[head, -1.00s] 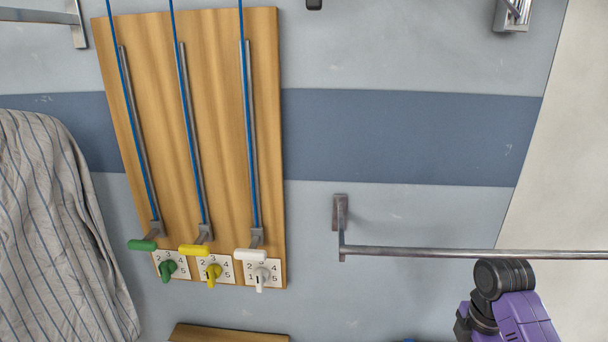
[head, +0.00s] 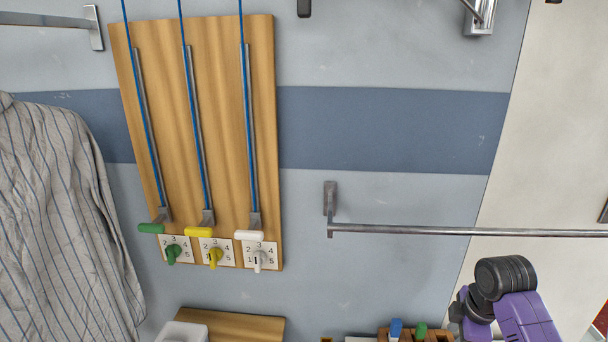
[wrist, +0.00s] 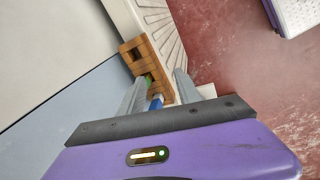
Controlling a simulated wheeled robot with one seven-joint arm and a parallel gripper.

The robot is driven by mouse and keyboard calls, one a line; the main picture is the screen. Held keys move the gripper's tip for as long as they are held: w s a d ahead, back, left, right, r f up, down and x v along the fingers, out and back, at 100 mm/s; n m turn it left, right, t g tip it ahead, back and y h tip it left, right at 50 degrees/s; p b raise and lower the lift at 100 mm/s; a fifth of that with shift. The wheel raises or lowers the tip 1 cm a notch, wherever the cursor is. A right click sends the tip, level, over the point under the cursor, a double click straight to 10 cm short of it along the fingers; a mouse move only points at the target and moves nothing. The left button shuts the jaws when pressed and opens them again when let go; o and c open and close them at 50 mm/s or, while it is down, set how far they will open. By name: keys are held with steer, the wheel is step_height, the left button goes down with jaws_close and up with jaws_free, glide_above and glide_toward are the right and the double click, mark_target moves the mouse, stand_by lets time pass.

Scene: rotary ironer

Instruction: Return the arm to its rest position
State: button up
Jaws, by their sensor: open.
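My gripper (wrist: 158,90) shows in the wrist view, its two grey fingers apart with nothing held between them. Beyond the fingers is a wooden holder (wrist: 133,46) with a blue and a green item in it. I cannot tell the gap between the fingers and the holder. In the head view my purple arm (head: 527,318) with its black joint is at the lower right, below a metal rail. My gripper is out of the head view.
A wooden board (head: 218,130) with blue cords and green, yellow and white handles hangs on the wall. A metal rail (head: 470,231) runs above my arm. A striped shirt (head: 60,210) hangs left. A wooden rack (head: 433,335) and a white container (head: 183,332) stand below.

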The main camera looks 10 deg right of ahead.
steer(key=w+a+r+m+t, duration=0.6)
steer(key=w+a+m+t, duration=0.1)
steer(key=a+t, duration=0.15)
steer(key=s+a+m+t+h, duration=0.2)
steer(key=s+a+m+t, duration=0.2)
steer(key=s+m, duration=0.1)
steer(key=s+a+y, duration=0.1)
steer(key=s+a, duration=0.2)
steer(key=s, duration=1)
steer(key=s+a+b, duration=0.1)
steer(key=s+a, duration=0.3)
steer(key=s, duration=0.9)
steer(key=s+a+y, duration=0.1)
steer(key=s+a, duration=0.3)
steer(key=s, duration=0.9)
steer(key=shift+r+y+b, duration=0.3)
steer(key=shift+r, duration=0.1)
steer(key=shift+g, duration=0.25)
